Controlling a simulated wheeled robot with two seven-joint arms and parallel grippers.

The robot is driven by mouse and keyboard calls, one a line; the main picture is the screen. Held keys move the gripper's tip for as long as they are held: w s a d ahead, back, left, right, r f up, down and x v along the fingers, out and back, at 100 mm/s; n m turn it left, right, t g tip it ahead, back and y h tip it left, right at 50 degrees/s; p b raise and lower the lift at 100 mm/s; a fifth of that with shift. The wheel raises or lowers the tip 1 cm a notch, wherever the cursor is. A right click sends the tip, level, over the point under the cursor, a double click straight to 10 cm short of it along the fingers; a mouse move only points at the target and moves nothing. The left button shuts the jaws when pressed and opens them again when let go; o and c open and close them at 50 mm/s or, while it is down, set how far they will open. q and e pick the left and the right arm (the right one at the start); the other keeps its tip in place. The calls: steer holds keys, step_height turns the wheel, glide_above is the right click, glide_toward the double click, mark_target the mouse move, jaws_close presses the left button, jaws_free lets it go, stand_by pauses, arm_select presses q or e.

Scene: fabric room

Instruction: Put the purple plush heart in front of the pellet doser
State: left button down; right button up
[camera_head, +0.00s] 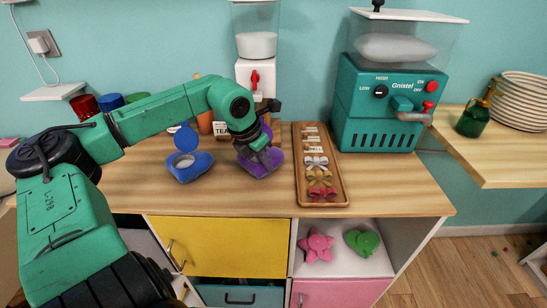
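The purple plush heart (262,169) lies on the wooden counter, with a purple part rising behind my gripper. My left gripper (262,155) is right at the heart, with its fingers against or just over it. The arm hides part of the heart, and I cannot tell whether the fingers are closed on it. A white dispenser with a red tap and a clear hopper of white pellets, seemingly the pellet doser (243,74), stands right behind the heart. The gripper partly covers its foot. My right gripper is not in view.
The teal Gnistel machine (390,105) stands at the back right. Bare counter (390,185) lies right of the tray.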

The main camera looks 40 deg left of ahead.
arm_select(q)
steer(key=shift+a+f, duration=0.1)
steer(key=shift+f, duration=0.05)
steer(key=shift+s+a+r, duration=0.1)
steer(key=shift+s+r, duration=0.2)
steer(key=shift+s, duration=0.55)
steer(key=shift+f, duration=0.15)
steer(key=c, duration=1.2)
jaws_free()
steer(key=shift+w+f, duration=0.1)
steer(key=shift+w, duration=0.15)
steer(key=shift+o, duration=1)
steer(key=shift+w, duration=0.1)
steer(key=shift+r, duration=0.3)
steer(key=v, duration=1.2)
steer(key=shift+s, duration=0.2)
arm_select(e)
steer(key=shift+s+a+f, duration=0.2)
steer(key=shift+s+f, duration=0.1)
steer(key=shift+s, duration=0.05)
